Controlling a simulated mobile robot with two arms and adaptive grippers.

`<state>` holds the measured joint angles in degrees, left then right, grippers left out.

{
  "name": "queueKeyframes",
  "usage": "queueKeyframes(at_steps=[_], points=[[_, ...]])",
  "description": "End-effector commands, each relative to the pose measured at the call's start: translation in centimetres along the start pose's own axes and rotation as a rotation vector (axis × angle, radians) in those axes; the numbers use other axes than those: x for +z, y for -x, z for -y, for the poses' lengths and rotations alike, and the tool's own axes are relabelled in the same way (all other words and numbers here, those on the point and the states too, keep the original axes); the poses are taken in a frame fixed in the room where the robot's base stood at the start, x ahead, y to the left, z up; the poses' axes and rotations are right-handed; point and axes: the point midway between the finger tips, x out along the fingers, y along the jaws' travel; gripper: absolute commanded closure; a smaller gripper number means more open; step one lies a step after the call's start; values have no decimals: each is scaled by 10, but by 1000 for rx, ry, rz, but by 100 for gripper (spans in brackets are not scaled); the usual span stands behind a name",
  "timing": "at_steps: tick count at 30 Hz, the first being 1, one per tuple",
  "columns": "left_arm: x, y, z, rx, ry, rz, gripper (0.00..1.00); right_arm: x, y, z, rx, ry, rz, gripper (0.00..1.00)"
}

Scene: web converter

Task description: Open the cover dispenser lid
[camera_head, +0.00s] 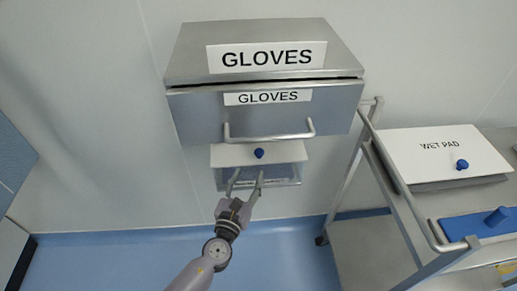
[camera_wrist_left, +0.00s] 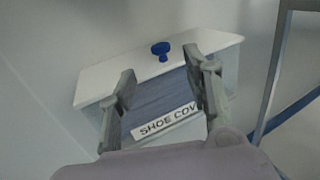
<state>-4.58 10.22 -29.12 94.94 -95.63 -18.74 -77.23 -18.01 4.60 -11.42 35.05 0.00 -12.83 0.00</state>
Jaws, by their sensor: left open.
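The shoe cover dispenser is a clear box (camera_head: 285,174) under the glove cabinet, with a white lid (camera_head: 228,155) and a blue knob (camera_head: 259,153) on top. The lid lies flat and looks shut. In the left wrist view the lid (camera_wrist_left: 110,84), the knob (camera_wrist_left: 161,49) and a "SHOE COV" label (camera_wrist_left: 165,121) show, with the label partly hidden by a finger. My left gripper (camera_head: 246,174) is open and empty in front of the box, its fingertips below the knob. It also shows in the left wrist view (camera_wrist_left: 160,75). My right gripper is not in view.
The steel GLOVES cabinet (camera_head: 200,110) with a bar handle (camera_head: 270,137) hangs right above the dispenser. A cart (camera_head: 375,190) at the right bears a WET PAD box (camera_head: 425,160) and a blue item (camera_head: 470,225). Open floor lies at the lower left.

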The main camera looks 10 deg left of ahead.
Motion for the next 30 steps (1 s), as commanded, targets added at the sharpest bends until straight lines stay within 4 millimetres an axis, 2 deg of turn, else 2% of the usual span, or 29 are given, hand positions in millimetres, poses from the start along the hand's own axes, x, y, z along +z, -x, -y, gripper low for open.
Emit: queueKeyframes(at_steps=[1, 9, 15, 21, 30], points=[[1, -13, 0, 2, 1, 3, 55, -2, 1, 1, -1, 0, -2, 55], [0, -71, 0, 1, 2, 2, 55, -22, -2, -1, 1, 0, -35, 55], [-2, -101, 0, 0, 2, 0, 55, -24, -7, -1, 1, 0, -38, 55], [-1, -114, 0, 0, 3, -1, 55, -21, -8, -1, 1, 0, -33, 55], [-1, -114, 0, 0, 3, -1, 57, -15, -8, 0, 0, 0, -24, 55]])
